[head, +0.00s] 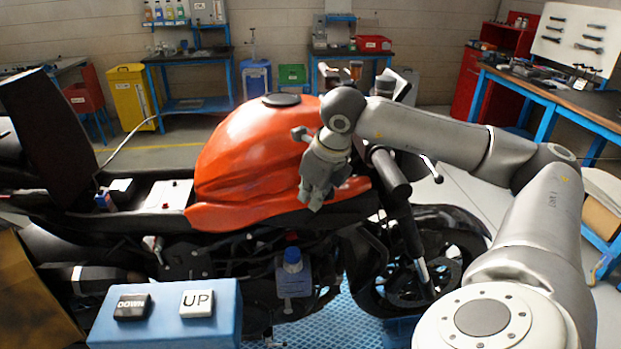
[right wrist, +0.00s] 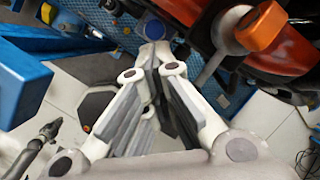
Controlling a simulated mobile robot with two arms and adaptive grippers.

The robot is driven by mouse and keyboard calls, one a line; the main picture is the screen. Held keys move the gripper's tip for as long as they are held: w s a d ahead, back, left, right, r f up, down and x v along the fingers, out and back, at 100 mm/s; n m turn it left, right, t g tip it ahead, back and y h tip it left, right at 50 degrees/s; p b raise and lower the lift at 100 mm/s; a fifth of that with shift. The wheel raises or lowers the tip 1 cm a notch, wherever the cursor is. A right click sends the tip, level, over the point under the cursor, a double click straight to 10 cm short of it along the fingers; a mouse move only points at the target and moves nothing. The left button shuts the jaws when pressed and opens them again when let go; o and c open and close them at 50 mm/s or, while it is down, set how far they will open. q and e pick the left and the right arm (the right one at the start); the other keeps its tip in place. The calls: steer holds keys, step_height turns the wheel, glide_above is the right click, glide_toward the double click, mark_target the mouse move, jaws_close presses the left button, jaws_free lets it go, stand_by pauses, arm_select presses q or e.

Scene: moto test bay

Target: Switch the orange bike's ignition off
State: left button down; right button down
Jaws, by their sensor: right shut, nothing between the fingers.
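The orange bike (head: 245,150) stands side-on in the middle of the head view, its front wheel (head: 448,262) to the right. My right gripper (head: 316,200) hangs fingers down in front of the tank's right end. It is shut and empty. In the right wrist view my right gripper (right wrist: 155,48) shows its fingers together, with bike parts at the upper right. I cannot make out the ignition switch in either view; my right arm covers part of the handlebar area. My left gripper is not in view.
A blue-capped bottle (head: 293,262) is low at the bike's near side. A blue box with UP (head: 197,303) and DOWN (head: 132,307) buttons stands at front left. Workbenches line the back wall; a blue-framed bench (head: 560,98) stands at right.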

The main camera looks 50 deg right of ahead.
steer(key=shift+s+d+f, duration=0.1)
steer(key=shift+s+d, duration=0.3)
steer(key=shift+d, duration=0.05)
steer(key=shift+s+d, duration=0.25)
steer(key=shift+s, duration=0.1)
steer(key=shift+w+a+r, duration=0.1)
steer(key=shift+r, duration=0.2)
step_height(320, 180, up, 8)
steer(key=w+p, duration=0.1)
steer(key=p, duration=0.6)
steer(key=shift+a+r, duration=0.2)
steer(key=shift+r, duration=0.05)
